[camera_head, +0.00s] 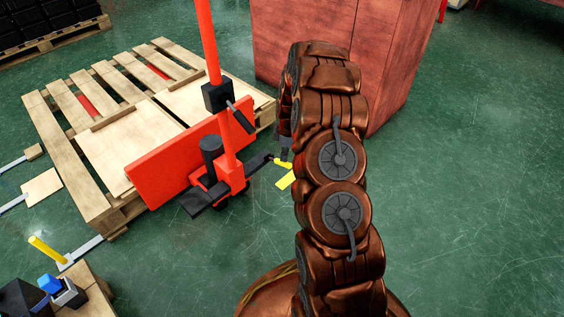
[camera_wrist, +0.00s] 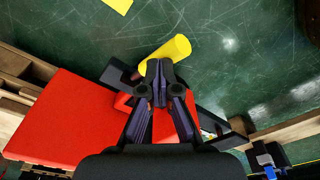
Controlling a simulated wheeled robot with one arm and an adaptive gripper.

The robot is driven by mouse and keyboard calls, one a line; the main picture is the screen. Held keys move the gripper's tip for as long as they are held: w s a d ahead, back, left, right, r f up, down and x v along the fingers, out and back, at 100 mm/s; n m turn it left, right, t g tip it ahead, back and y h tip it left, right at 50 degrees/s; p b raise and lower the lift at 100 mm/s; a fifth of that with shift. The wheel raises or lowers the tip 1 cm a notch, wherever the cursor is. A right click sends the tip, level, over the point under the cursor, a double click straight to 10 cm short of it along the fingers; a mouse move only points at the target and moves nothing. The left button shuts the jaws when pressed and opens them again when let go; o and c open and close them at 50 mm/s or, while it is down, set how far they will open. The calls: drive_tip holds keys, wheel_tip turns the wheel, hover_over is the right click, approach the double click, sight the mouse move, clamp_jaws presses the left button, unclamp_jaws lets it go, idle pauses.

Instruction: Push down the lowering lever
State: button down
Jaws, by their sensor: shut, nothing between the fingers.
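The red pallet jack (camera_head: 230,172) stands at the edge of a wooden pallet, with a tall red mast and dark foot bars low at its base. A dark bar (camera_head: 257,161) reaches right from the base to a small yellow end (camera_head: 279,162), which I take for the lowering lever. In the wrist view, its yellow cylinder (camera_wrist: 170,52) lies just beyond my fingertips. My gripper (camera_wrist: 160,68) is shut and empty, pointing at the cylinder and overlapping its near edge. I cannot tell whether they touch. In the head view my arm mostly hides the gripper.
A wooden pallet (camera_head: 60,140) lies left of the jack. A large red box (camera_head: 300,40) stands behind my arm. A yellow flat piece (camera_head: 285,181) is on the floor near the lever. A small table (camera_head: 95,297) holds objects at the lower left. Green floor is clear at right.

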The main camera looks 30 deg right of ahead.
drive_tip(key=shift+f, duration=2.2)
drive_tip(key=shift+d+r, duration=0.1)
drive_tip(key=shift+s+d+r, duration=0.25)
drive_tip(key=shift+s+d, duration=0.2)
drive_tip(key=shift+d, duration=0.1)
drive_tip(key=shift+s+d+r, duration=0.2)
drive_tip(key=shift+s+d, duration=0.2)
drive_tip(key=shift+d, duration=0.15)
wheel_tip(320, 180, up, 12)
hover_over(285, 163)
drive_tip(key=s+d, duration=0.1)
drive_tip(key=d, duration=0.3)
